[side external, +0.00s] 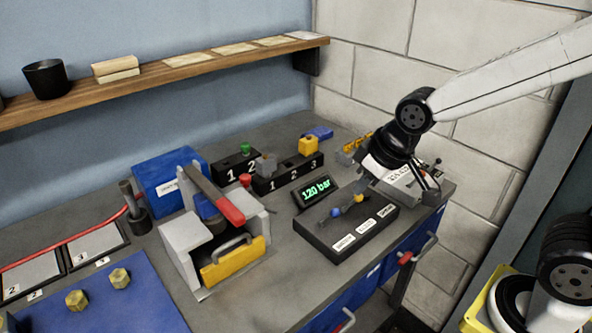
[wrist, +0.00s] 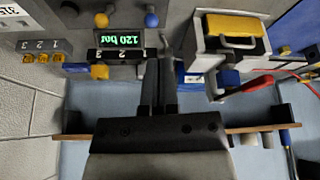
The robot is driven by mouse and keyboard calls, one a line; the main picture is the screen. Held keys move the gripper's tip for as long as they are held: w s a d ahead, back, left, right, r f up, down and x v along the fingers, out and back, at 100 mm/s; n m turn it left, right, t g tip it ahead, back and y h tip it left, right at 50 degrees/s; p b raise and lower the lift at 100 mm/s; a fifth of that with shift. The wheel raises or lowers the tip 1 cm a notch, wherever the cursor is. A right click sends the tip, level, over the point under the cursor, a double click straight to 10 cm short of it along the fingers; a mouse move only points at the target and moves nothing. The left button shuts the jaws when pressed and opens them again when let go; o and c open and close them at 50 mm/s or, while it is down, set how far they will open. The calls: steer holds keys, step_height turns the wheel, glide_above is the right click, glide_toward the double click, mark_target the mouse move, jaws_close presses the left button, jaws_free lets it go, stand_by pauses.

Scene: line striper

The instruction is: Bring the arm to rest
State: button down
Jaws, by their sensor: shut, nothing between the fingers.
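My gripper (side external: 366,184) hangs from the arm coming in from the right, above the right part of the bench. In the wrist view its dark fingers (wrist: 158,78) are together, with nothing between them. In the side view its tips appear near the black box with labels (side external: 345,236), which has a blue knob (side external: 335,212) and a yellow knob (side external: 359,198). I cannot tell the exact gap to the box.
A display (side external: 316,191) reads 120 bar. A grey machine with a red-handled lever (side external: 217,195) and yellow front (side external: 235,264) stands left of it. Numbered black blocks (side external: 287,178) sit behind. A wooden shelf (side external: 160,78) runs along the blue wall. The concrete-block wall is close on the right.

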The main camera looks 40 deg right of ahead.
steer(key=s+d+f+m+g, duration=0.2)
steer(key=d+f, duration=0.3)
steer(key=f, duration=0.4)
steer(key=shift+s+h, duration=0.4)
steer(key=shift+s, duration=0.5)
